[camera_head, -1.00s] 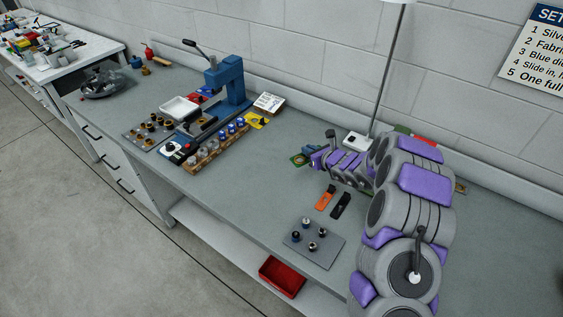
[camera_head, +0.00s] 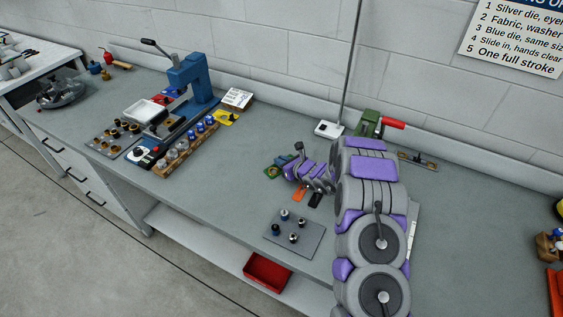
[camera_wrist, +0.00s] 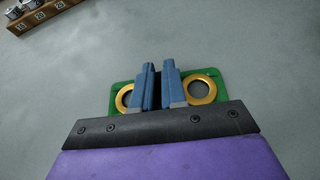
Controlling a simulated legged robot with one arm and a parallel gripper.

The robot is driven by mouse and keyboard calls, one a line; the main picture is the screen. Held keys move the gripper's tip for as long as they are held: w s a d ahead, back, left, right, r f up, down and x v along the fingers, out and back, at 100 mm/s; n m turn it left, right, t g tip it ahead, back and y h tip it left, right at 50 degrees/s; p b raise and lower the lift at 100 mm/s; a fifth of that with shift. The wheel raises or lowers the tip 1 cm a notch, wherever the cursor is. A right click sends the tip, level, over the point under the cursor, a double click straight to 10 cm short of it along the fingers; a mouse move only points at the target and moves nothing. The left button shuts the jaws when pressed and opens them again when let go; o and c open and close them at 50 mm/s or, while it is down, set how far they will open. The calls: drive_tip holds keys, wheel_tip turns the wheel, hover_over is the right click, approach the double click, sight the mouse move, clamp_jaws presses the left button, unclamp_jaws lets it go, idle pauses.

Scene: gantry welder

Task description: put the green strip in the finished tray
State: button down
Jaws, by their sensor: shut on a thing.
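My gripper (camera_wrist: 160,85) is shut on the green strip (camera_wrist: 207,74), its two blue fingers close together at the strip's middle. Gold rings show on the strip either side of the fingers. In the head view the strip (camera_head: 271,172) and my gripper (camera_head: 280,167) are over the bench's middle. I cannot tell how high the strip is above the bench. No tray is readably marked as finished. A white tray (camera_head: 145,109) lies by the blue press, and a red bin (camera_head: 268,272) is on the shelf below the bench.
The blue press (camera_head: 194,82) and a wooden die rack (camera_head: 183,152) stand left. A grey plate (camera_head: 309,243) with several dies lies near the front edge. A green device with a red handle (camera_head: 392,122) is behind my arm. Bench between rack and gripper is clear.

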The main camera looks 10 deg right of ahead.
drive_tip(key=shift+f, duration=0.1)
drive_tip(key=c, duration=1.2)
unclamp_jaws()
